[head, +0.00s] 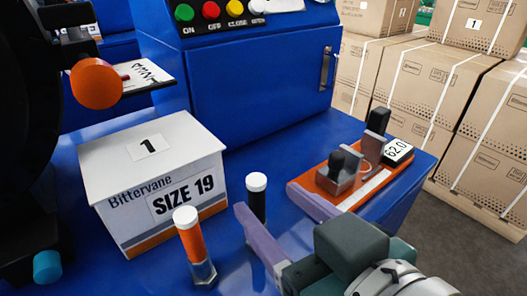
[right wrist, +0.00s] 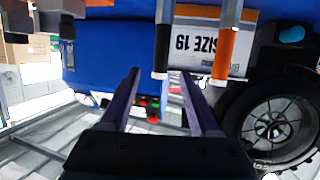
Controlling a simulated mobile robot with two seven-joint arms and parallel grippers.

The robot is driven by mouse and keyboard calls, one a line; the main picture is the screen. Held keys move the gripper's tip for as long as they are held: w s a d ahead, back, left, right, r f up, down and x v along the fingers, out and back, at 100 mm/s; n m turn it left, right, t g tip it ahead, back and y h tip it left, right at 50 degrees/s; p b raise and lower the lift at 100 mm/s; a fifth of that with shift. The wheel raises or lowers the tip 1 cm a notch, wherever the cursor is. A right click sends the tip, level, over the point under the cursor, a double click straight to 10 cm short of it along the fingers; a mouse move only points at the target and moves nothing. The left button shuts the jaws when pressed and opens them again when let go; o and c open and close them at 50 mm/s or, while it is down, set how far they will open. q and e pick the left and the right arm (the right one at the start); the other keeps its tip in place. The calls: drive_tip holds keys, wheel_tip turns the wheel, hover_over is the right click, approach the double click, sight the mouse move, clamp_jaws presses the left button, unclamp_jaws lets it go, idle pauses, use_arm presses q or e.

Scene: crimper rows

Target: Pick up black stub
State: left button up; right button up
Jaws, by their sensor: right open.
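The black stub (head: 256,204) is a slim upright black post with a white cap, standing on the blue bench. Its base is hidden behind my right gripper. My right gripper (head: 267,198) is open, its purple fingers reaching toward the stub from the lower right. In the right wrist view, the black stub (right wrist: 162,48) shows in line with the gap between the fingertips (right wrist: 160,71); I cannot tell whether it is between them or just beyond. No contact is visible. My left gripper is not in view.
An orange stub with a white cap (head: 188,236) stands close left of the black one. A white SIZE 19 box (head: 150,165) is behind it. An orange fixture (head: 320,196) with a 62.0 label lies right. A blue cabinet (head: 240,70) is behind; cartons (head: 430,90) stand far right.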

sight(257, 194)
drive_tip(key=x, duration=0.3)
drive_tip(key=shift+a, duration=0.25)
drive_tip(key=b+x, duration=0.1)
drive_tip(key=x, duration=0.4)
drive_tip(key=shift+w+d, duration=0.1)
drive_tip(key=shift+d, duration=0.1)
clamp_jaws()
idle(0.9)
